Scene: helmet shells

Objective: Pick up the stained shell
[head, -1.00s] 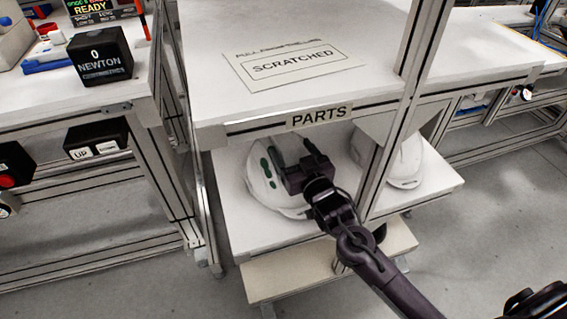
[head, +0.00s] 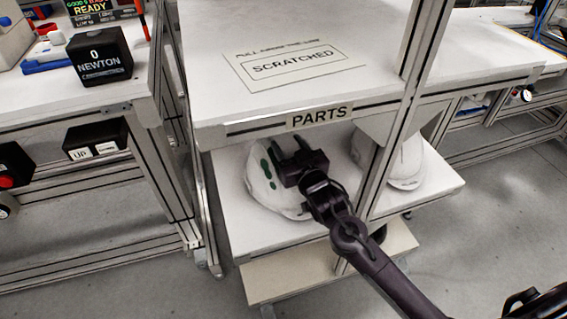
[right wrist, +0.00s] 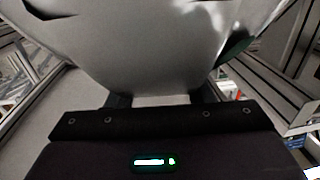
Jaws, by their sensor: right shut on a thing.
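The stained shell (head: 258,190) is a white helmet shell with green blotches on its left side. It is at the lower PARTS shelf (head: 243,238), partly hidden by my right gripper and the upper shelf. My right gripper (head: 289,153) is shut on the shell. In the right wrist view the pale shell (right wrist: 150,50) fills the top middle, close against the fingers, with a green patch at its right. I cannot tell whether the shell is clear of the shelf. My left gripper is not in view.
A second white shell (head: 406,165) sits to the right, behind a metal upright (head: 392,150). The upper shelf (head: 215,95), marked SCRATCHED, overhangs the lower one. A side bench (head: 55,97) stands at left with a black NEWTON box (head: 101,57).

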